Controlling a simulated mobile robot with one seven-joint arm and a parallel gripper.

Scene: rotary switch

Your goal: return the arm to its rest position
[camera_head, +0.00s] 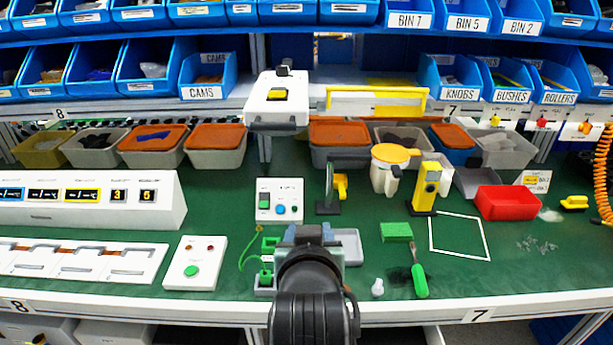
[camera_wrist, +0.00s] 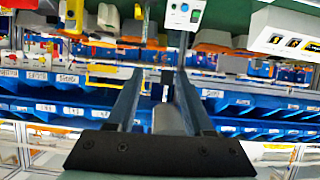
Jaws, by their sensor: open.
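My gripper (camera_head: 308,236) shows in the head view at the end of my dark arm, over the front middle of the green bench; the arm hides most of it. In the wrist view, which looks upside down, its two long fingers stand apart with nothing held between them (camera_wrist: 158,72). The white switch box (camera_head: 280,200) with green, blue and small dark controls stands beyond my gripper. The box also shows at the top of the wrist view (camera_wrist: 185,12), apart from the fingers. The exact setting of its controls is too small to tell.
A grey tray (camera_head: 347,246) and a green connector with a cable lie close around my gripper. A white button panel (camera_head: 195,262) is at left, a green-handled tool (camera_head: 419,281) at right. A black stand (camera_head: 329,190) and yellow device (camera_head: 427,187) rise behind. Bins line the back.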

